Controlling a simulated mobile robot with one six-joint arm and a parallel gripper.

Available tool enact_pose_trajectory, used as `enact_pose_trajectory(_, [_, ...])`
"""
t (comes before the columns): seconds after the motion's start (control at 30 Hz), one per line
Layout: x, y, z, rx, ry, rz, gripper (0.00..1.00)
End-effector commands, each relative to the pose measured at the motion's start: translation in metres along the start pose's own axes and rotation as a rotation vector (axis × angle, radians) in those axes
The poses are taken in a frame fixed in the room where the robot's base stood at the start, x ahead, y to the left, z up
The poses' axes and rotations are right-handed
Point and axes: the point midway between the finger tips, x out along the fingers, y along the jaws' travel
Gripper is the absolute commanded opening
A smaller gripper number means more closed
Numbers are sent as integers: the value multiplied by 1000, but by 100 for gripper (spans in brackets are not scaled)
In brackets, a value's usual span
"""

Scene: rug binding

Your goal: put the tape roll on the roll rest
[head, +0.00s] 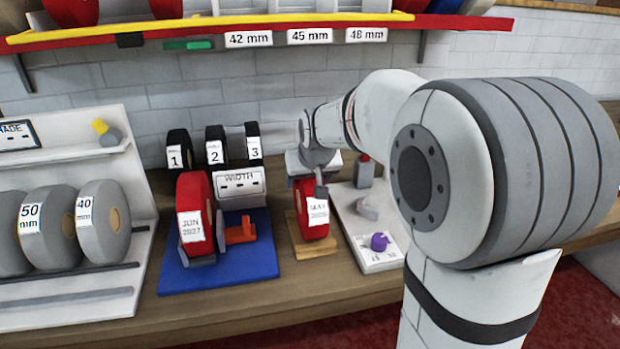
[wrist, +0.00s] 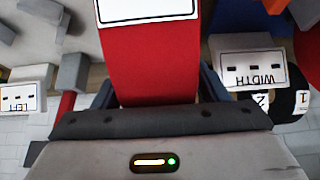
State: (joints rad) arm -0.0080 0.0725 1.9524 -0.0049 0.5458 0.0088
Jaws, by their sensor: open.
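A red tape roll (head: 314,233) with a white date label stands upright on a light wooden base (head: 316,252) in the middle of the bench. Whether this base is the roll rest I cannot tell. My gripper (head: 318,182) is over the top of this roll, jaws open. In the wrist view the red roll (wrist: 152,62) lies between my two dark fingers. A second red roll (head: 193,190), labelled JUN 2027, stands upright in a grey holder on a blue board (head: 215,275) to the left. My wrist hides part of the first roll's top.
A WIDTH box (head: 238,185) and dark numbered rolls (head: 215,135) stand behind. A white panel (head: 378,258) with a purple knob is close on the right. Grey rolls (head: 105,215) fill a white rack at left. A shelf with width labels (head: 248,39) hangs above.

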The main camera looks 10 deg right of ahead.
Motion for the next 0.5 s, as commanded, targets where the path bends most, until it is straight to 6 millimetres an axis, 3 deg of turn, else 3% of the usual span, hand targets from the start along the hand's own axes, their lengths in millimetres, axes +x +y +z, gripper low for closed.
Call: enact_pose_trajectory(0.5, [-99, 1, -1, 0, 4, 0, 67])
